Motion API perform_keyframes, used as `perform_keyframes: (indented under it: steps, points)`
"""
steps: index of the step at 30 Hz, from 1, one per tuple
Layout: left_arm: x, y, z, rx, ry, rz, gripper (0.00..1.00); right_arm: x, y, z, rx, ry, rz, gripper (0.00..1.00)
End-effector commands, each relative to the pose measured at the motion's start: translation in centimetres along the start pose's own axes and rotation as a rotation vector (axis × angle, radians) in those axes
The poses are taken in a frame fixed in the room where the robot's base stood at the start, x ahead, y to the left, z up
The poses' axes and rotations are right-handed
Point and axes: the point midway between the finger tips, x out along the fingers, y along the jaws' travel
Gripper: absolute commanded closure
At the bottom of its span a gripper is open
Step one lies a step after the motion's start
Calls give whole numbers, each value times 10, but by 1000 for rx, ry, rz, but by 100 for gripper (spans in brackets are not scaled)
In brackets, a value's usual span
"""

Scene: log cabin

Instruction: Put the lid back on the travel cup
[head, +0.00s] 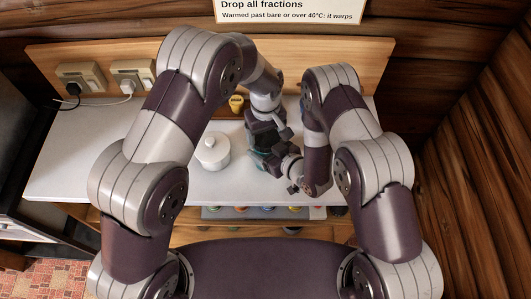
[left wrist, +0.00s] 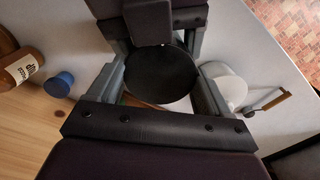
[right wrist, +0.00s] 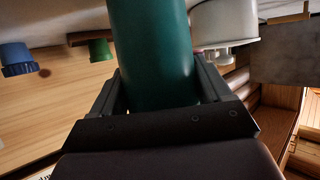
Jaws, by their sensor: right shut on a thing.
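The teal travel cup (right wrist: 150,50) stands between the fingers of my right gripper (right wrist: 155,95), which is shut on its side. In the head view the cup is mostly hidden by my grippers. A round black lid (left wrist: 162,73) shows from above, at the cup's top; I cannot tell whether it is fully seated. My left gripper (left wrist: 163,85) has its fingers on either side of the lid, with narrow gaps showing, so it looks open. In the head view my left gripper (head: 268,145) is over the cup and my right gripper (head: 291,172) is beside it.
A white lidded pot (head: 212,152) stands left of the cup. The left wrist view shows a blue-capped item (left wrist: 59,85) and a brown bottle (left wrist: 22,68). Sockets (head: 82,76) are on the back board.

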Motion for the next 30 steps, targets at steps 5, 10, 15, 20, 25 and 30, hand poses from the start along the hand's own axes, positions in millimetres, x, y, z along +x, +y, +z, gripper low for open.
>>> perform_keyframes:
  steps: [5, 10, 15, 20, 25, 30]
  points:
    - [0, 0, 0, 184, 0, 0, 58, 0, 0, -1, -1, 2, 0, 100]
    - [0, 0, 0, 302, 0, 0, 58, 0, 0, -1, -1, 2, 0, 100]
    - [0, 0, 0, 299, 0, 0, 58, 0, 0, -1, -1, 2, 0, 100]
    - [0, 0, 0, 298, 0, 1, 0, 0, 0, -1, -1, 2, 0, 100]
    - [-2, 1, 0, 298, 0, 1, 0, 0, 0, -1, -1, 2, -1, 100]
    - [-20, 1, 0, 299, 1, 2, 0, 0, 0, -1, -1, 1, -1, 100]
